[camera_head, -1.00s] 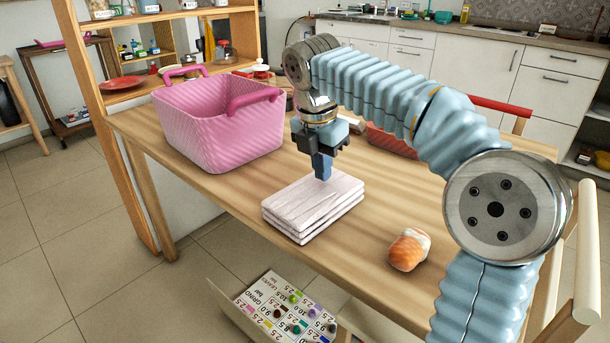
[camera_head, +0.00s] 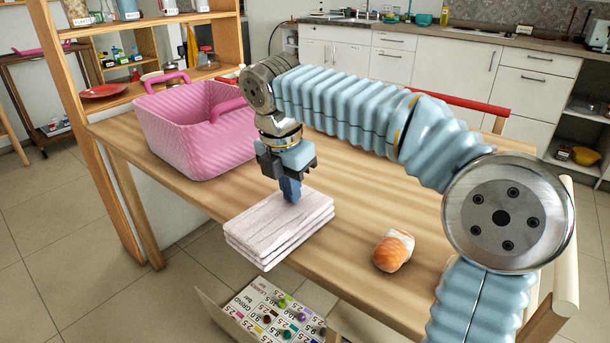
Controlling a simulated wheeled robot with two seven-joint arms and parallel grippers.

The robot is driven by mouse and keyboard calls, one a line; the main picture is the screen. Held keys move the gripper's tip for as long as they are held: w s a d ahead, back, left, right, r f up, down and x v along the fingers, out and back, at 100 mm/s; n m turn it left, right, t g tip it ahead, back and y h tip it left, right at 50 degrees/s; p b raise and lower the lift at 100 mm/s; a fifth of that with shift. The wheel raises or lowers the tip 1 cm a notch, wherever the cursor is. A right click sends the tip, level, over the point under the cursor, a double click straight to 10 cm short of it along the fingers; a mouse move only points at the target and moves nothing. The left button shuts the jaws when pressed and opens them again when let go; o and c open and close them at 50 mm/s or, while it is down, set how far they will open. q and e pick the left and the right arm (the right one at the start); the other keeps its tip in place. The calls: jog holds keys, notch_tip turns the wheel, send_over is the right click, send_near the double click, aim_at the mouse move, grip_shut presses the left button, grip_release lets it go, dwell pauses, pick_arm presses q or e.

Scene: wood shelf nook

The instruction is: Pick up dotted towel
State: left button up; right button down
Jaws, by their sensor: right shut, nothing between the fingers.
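A folded, pale pinkish-white towel (camera_head: 262,229) lies flat in several layers on the wooden table. Its front corner sticks out past the table's near edge. I cannot make out dots on it. My right gripper (camera_head: 291,196) points straight down with its fingers shut and empty. The fingertips are at the towel's top surface, right of its middle and near its back side. My left gripper is not in view.
A pink basket (camera_head: 178,142) stands at the table's back left. An orange and white roll-shaped item (camera_head: 394,251) lies right of the towel. A wooden shelf post (camera_head: 88,128) rises at the left.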

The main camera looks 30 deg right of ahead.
jog(key=shift+s+a+f, duration=0.25)
jog(key=shift+a+f, duration=0.25)
jog(key=shift+a, duration=0.05)
jog(key=shift+r, duration=0.1)
jog(key=shift+w+r+p, duration=0.15)
jog(key=shift+r+p, duration=0.6)
jog(key=shift+p, duration=0.2)
